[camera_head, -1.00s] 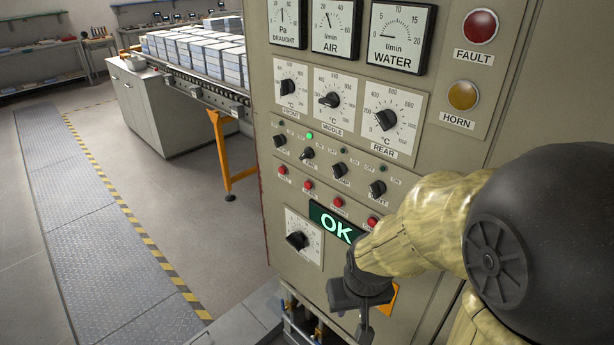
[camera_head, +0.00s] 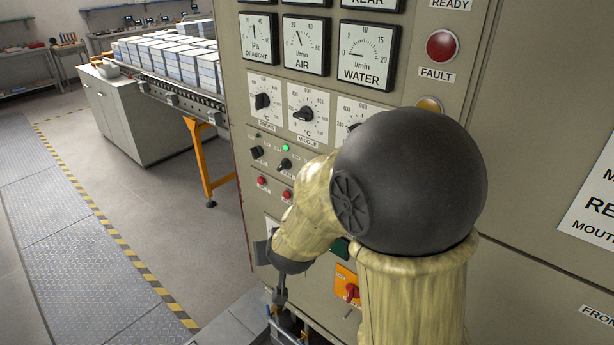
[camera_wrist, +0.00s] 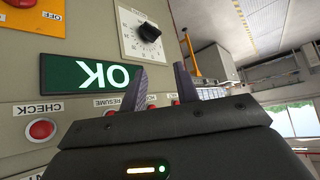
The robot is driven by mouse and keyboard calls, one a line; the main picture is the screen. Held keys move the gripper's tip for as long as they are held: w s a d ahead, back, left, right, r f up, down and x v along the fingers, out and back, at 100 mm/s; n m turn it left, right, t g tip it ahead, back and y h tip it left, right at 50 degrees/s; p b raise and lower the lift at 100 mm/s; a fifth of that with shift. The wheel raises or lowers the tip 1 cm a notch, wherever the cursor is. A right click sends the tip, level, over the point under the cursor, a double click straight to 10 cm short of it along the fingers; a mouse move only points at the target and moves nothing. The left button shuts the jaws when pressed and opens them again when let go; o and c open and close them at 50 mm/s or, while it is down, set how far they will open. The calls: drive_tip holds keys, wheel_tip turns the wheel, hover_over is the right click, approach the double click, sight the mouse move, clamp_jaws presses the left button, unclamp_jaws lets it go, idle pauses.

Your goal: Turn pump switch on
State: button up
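The grey control panel (camera_head: 300,40) carries a row of black rotary switches. Two show in the head view: the leftmost (camera_head: 257,152) and the second (camera_head: 285,164), with a lit green lamp (camera_head: 285,148) above the second. My arm covers the rest of the row, so I cannot see the pump switch. My gripper (camera_head: 280,290) is low in front of the panel, below the switch row. In the wrist view my gripper (camera_wrist: 160,70) has its two fingers apart with nothing between them.
The wrist view is upside down. It shows a green OK display (camera_wrist: 90,76), a red CHECK button (camera_wrist: 41,129) and a dial knob (camera_wrist: 149,32). An orange selector plate (camera_head: 341,278) is beside my arm. A conveyor (camera_head: 185,95) with pale blocks stands left; the floor there is clear.

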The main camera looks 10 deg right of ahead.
drive_tip(key=w+a+r+m+t+h+p, duration=0.2)
drive_tip(key=w+a+r+t+h+p, duration=0.15)
drive_tip(key=w+r+h, duration=0.2)
drive_tip(key=s+a+r+m+g+h+p, duration=0.1)
drive_tip(key=s+a+r+h+p, duration=0.1)
drive_tip(key=s+r+h, duration=0.4)
drive_tip(key=s+h+p, duration=0.1)
drive_tip(key=s+h, duration=0.2)
drive_tip(key=shift+s+r+m, duration=0.15)
drive_tip(key=shift+r+m, duration=0.1)
drive_tip(key=shift+m, duration=0.05)
drive_tip(key=shift+g+h, duration=0.25)
drive_tip(key=p+x, duration=0.5)
drive_tip(key=x, duration=1.2)
drive_tip(key=shift+c, duration=0.4)
